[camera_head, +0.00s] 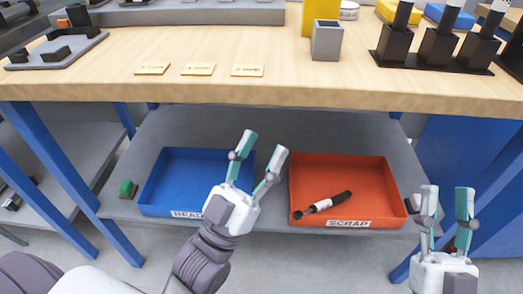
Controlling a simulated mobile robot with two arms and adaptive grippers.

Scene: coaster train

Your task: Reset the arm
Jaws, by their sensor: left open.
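My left gripper (261,150) is open and empty. In the head view it shows in front of the lower shelf, over the gap between the blue tray (175,180) and the red tray (382,205). My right gripper (449,192) is at the lower right, its two fingers pointing up and spread apart.
A black and silver part (322,206) lies in the red tray labelled SCRAP. A green block (127,188) sits left of the blue tray. The wooden bench top (200,88) overhangs the shelf, with brass plates (198,69), a grey cup (327,40) and black holders (437,47) on it.

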